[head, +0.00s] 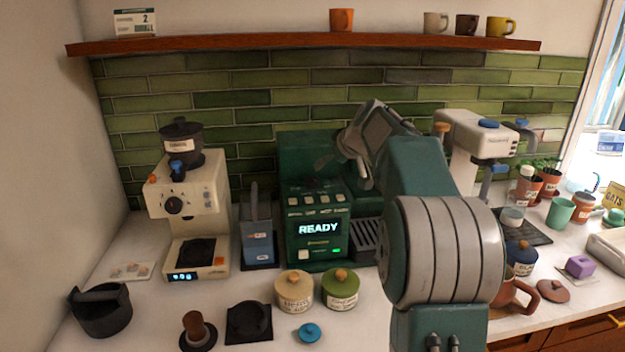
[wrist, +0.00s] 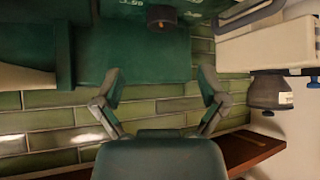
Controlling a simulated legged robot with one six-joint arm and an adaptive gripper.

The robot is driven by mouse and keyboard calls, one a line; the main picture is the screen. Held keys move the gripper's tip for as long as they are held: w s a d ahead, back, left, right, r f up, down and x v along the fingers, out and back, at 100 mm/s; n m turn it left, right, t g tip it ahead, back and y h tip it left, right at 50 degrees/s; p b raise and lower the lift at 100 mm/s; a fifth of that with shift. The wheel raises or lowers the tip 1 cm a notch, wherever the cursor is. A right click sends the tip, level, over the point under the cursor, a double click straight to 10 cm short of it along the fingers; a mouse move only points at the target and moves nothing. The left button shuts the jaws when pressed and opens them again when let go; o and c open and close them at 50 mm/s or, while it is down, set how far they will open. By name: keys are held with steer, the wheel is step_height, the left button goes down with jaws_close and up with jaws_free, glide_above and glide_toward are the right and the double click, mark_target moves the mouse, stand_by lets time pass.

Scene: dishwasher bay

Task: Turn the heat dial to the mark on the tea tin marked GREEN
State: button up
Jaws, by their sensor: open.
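The green machine (head: 316,238) stands at mid-counter with a lit READY display. In the wrist view, a dark round knob with a brown face (wrist: 162,17), likely the heat dial, shows near the top edge; I cannot read its setting. I cannot make it out in the head view, where my arm covers part of the machine. A green tin with a wooden knob (head: 340,291) and a cream tin (head: 294,293) stand in front; their labels are too small to read surely. My gripper (head: 343,168), also in the wrist view (wrist: 160,78), is open and empty near the machine's upper part, apart from the knob.
A cream espresso machine (head: 190,205) and a blue container (head: 257,240) stand left. A white machine (head: 480,137), plants and cups crowd the right. A wooden shelf (head: 270,45) runs above. A blue lid (head: 309,333) lies at the front.

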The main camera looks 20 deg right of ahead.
mark_target(313, 179)
steer(key=x, duration=1)
steer(key=shift+w+a+f, duration=0.15)
steer(key=shift+w+f, duration=0.05)
steer(key=shift+c, duration=0.2)
steer(key=c, duration=1.1)
